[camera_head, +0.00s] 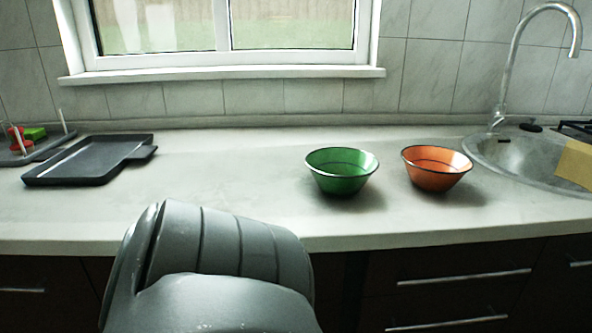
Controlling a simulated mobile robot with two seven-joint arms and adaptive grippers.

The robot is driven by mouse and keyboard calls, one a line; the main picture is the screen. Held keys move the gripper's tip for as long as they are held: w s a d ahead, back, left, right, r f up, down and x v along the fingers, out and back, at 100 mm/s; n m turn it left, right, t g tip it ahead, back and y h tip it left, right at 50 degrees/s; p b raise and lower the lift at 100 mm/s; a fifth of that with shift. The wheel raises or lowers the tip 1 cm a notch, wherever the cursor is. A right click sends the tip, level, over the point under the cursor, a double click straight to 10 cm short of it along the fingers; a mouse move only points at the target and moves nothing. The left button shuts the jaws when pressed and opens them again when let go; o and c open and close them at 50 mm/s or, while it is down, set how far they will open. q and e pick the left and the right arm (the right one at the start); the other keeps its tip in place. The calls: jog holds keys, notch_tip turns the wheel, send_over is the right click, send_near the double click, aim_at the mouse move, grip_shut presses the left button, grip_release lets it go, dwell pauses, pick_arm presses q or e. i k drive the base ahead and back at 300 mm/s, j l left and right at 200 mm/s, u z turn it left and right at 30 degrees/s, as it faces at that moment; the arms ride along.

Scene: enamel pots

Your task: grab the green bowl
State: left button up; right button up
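The green bowl (341,184) has a dark rim and stands upright on the light countertop, right of the picture's middle. It is empty as far as I can see. A grey arm link of mine fills the lower left of the view, in front of the counter's edge and apart from the bowl. Neither of my grippers shows in the view, and nothing touches the bowl.
An orange bowl (437,180) stands just right of the green one, with a small gap. A sink (488,150) with a tall faucet (511,70) is at the right. A dark tray (85,165) lies at the left. The countertop (235,170) between is clear.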

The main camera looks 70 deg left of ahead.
aim_at(337, 171)
jog(key=u, duration=2)
